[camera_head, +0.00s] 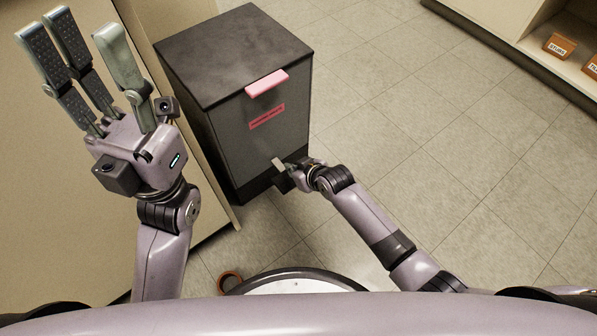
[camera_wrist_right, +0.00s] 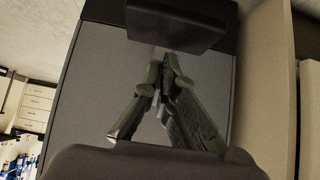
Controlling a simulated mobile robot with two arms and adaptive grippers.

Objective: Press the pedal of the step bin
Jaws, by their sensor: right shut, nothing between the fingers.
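A dark block that looks like the pedal (camera_wrist_right: 175,22) sticks out at the top there. My right gripper (camera_wrist_right: 165,58) is shut and empty, its fingertips close to this block; I cannot tell if they touch. In the head view the right gripper (camera_head: 279,166) is low at the bin's front and the pedal is not clear. My left gripper (camera_head: 80,32) is open and empty, raised left of the bin.
A beige cabinet (camera_head: 60,180) stands left of the bin, close to my left arm. A shelf with orange boxes (camera_head: 561,45) is at the upper right. The tiled floor (camera_head: 430,120) right of the bin is clear. A small brown ring-like object (camera_head: 229,281) shows near my base.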

